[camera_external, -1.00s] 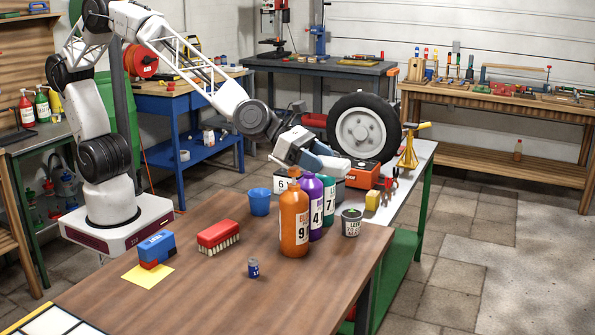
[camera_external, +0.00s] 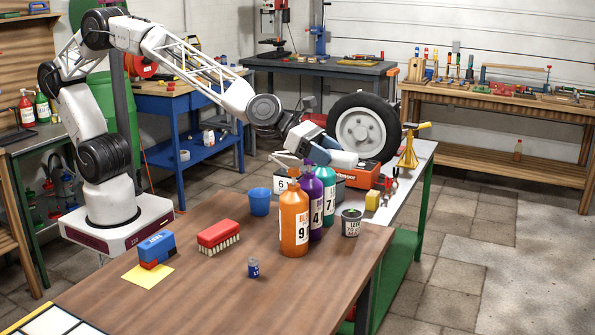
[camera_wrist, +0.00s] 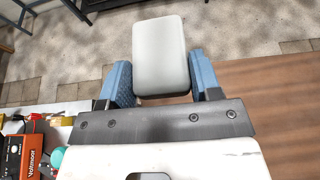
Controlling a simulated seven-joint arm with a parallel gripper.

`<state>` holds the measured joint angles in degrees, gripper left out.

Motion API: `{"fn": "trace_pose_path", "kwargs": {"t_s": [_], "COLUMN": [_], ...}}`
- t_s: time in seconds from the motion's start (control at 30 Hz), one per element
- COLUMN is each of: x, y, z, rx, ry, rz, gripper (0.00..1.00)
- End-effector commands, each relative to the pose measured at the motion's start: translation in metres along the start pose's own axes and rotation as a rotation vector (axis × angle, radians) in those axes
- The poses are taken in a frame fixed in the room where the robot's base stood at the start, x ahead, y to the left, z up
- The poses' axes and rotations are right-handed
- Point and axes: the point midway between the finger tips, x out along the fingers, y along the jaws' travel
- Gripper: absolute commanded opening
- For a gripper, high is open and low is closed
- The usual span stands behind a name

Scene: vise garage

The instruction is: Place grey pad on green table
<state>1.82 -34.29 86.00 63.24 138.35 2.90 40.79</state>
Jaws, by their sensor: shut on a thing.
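My gripper (camera_wrist: 162,84) is shut on the grey pad (camera_wrist: 161,50), a pale rounded block held between two blue fingers in the wrist view. In the external view my gripper (camera_external: 326,148) is behind the bottles, and the pad (camera_external: 344,159) appears as a pale shape at its end, partly hidden. It is held above the tabletops. A table with a green frame (camera_external: 404,256) and a pale top (camera_external: 418,152) stands at the right, behind the brown table. Another bench with green legs (camera_external: 30,160) stands at the far left.
The brown table (camera_external: 190,285) holds orange (camera_external: 294,222), purple and teal bottles, a dark can (camera_external: 351,222), a blue cup (camera_external: 259,201) and brushes. The pale top carries a red box (camera_external: 361,175), a yellow block (camera_external: 372,200), a tyre (camera_external: 362,130) and a yellow stand (camera_external: 409,150).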

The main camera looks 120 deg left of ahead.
Motion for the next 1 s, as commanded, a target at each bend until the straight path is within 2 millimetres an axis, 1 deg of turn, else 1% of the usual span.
{"fn": "trace_pose_path", "kwargs": {"t_s": [0.1, 0.3, 1.0], "x": [-0.001, -0.001, -0.001], "y": [0.011, 0.019, 0.021], "z": [0.0, -0.001, -0.001], "rx": [0.0, 0.002, 0.002], "ry": [-0.003, -0.004, -0.004], "rz": [0.0, -0.003, -0.004], "gripper": [0.31, 0.31, 0.31]}}
